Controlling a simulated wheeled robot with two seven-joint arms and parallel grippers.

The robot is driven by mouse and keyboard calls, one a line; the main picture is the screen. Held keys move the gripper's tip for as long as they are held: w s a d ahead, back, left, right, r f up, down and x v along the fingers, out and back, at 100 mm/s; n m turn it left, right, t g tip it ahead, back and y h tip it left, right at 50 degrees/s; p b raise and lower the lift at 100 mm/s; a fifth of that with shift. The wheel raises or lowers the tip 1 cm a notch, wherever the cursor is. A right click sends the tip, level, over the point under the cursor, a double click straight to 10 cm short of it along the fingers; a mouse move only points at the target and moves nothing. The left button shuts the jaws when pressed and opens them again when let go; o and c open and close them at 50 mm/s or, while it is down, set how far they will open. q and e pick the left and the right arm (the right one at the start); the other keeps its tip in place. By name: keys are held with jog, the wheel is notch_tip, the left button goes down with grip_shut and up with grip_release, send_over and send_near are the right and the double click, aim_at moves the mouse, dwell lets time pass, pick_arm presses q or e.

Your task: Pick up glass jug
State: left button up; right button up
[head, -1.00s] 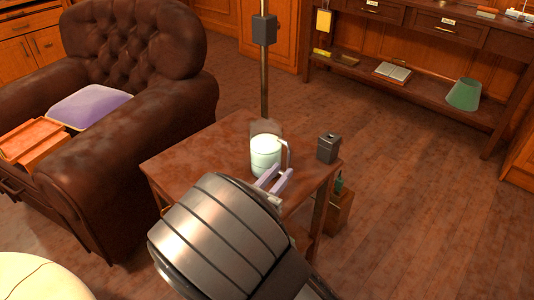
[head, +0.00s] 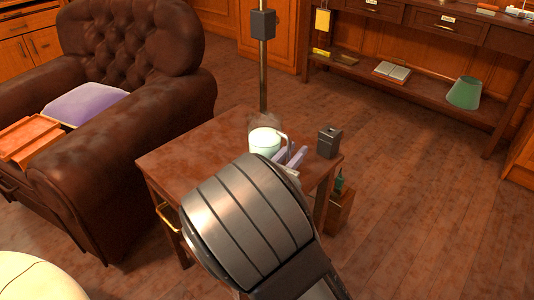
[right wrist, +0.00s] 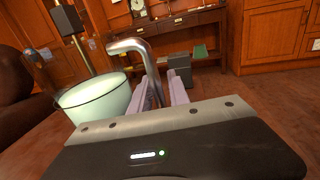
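The glass jug (head: 264,143), pale with a whitish content, stands upright on a small wooden side table (head: 185,152). Its curved handle is on the right side. In the right wrist view the jug (right wrist: 95,100) is left of the fingers, and its grey handle (right wrist: 150,65) curves down to between them. My right gripper (head: 290,157) is beside the jug on its handle side; in the right wrist view its two pale fingers (right wrist: 161,93) are apart. Whether they touch the handle cannot be told. My right arm hides part of the table. My left gripper is not in view.
A dark box (head: 328,142) stands on the table right of the jug. A brass pole (head: 263,75) rises behind it. A brown leather armchair (head: 130,110) is on the left. Open wooden floor (head: 420,200) lies to the right.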

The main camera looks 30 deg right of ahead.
jog(key=shift+w+d, duration=0.1)
jog(key=shift+c, duration=0.4)
grip_shut()
jog(key=shift+r, duration=0.1)
dwell(1.2)
